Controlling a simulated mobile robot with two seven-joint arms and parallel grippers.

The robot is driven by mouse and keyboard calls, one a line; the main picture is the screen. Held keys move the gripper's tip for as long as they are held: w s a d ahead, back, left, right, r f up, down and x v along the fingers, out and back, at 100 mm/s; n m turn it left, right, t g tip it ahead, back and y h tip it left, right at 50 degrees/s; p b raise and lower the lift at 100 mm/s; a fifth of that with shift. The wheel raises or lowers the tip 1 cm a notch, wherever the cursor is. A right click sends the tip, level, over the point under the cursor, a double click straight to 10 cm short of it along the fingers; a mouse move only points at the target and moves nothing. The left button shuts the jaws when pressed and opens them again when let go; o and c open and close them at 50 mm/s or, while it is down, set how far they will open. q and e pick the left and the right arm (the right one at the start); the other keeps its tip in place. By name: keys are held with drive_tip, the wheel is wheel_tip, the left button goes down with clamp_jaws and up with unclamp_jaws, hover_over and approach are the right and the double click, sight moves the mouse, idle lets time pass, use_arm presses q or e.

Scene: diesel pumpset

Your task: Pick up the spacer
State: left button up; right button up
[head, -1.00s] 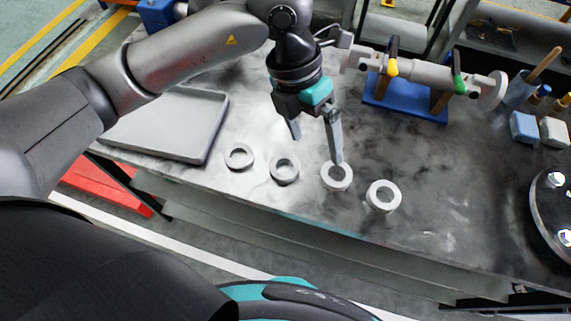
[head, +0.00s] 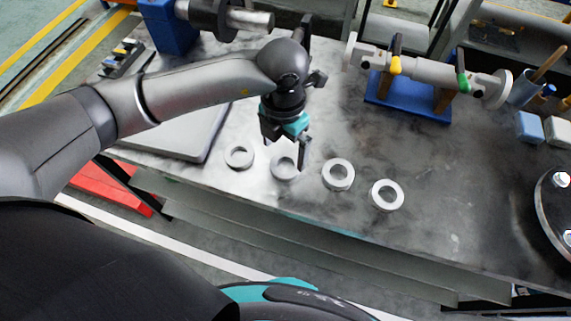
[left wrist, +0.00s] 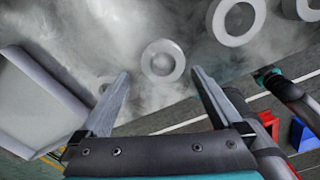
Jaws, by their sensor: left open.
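Four-spacer row aside, the grey ring-shaped spacers lie flat and apart on the bench: one at the left (head: 239,165), a second (head: 275,169), a third (head: 338,184) and one at the right (head: 386,204). My left gripper (head: 287,156) is open and empty, above the second spacer and partly covering it. In the left wrist view, one spacer (left wrist: 163,76) shows between and beyond the open fingers (left wrist: 160,72). A larger-looking spacer (left wrist: 236,38) shows at the top right, and another (left wrist: 308,12) is cut by the edge. My right gripper is not in view.
A grey tray (head: 205,150) lies left of the spacers. A pipe-like part (head: 425,75) rests on a blue stand (head: 405,105) behind them. A round metal plate (head: 545,215) lies at the right. The bench (head: 450,170) is clear between.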

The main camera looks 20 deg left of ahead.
sight(286, 169)
use_arm(q)
drive_tip(key=f, duration=0.4)
drive_tip(key=shift+s+d+f, duration=0.1)
drive_tip(key=shift+d+f, duration=0.1)
drive_tip(key=shift+f, duration=0.15)
drive_tip(key=c, duration=1.3)
